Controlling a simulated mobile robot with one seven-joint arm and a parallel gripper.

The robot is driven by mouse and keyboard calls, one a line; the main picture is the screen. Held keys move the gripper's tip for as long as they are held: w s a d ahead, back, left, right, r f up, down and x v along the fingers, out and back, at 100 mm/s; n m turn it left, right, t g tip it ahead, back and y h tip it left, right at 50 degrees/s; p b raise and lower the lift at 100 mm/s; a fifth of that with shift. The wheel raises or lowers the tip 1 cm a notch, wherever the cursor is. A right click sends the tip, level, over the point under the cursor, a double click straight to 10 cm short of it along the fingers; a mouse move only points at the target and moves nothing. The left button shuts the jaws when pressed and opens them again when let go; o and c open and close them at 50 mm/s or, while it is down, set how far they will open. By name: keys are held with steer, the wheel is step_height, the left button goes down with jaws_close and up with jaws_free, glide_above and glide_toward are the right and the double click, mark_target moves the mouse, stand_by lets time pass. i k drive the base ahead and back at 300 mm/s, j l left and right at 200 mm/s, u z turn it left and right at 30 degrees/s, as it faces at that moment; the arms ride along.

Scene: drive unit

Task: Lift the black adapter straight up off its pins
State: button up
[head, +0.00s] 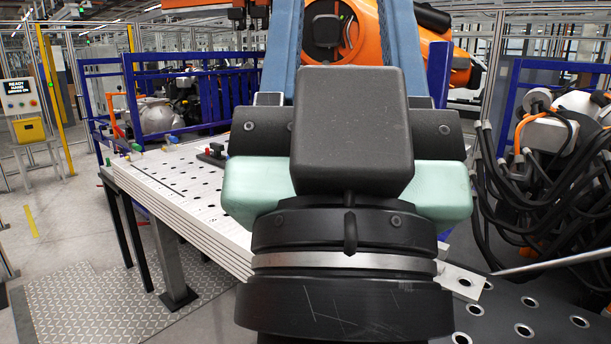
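I cannot single out the black adapter or its pins for certain. A large dark assembly (350,140) fills the middle of the head view, with a black block on top, pale green side pieces, a silver ring and a wide black round part at the bottom. I cannot tell whether any of it is the adapter. My gripper's fingers are not visible. The area behind and below this assembly is hidden.
A pale perforated table (180,185) stretches to the left, with small coloured parts (213,153) on it. A dark perforated surface (545,315) lies at lower right, below a thin rod (550,263). Black cables (545,190) hang at right. Blue fencing (195,100) stands behind.

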mark_target(215, 158)
steer(key=i+j+u, duration=0.4)
steer(key=i, duration=0.3)
steer(key=i+u, duration=0.45)
steer(key=i, duration=1.95)
steer(key=i+j+z, duration=0.15)
steer(key=i, duration=0.45)
steer(key=i+j+z, duration=0.2)
steer(key=i, duration=0.4)
steer(key=l, duration=0.1)
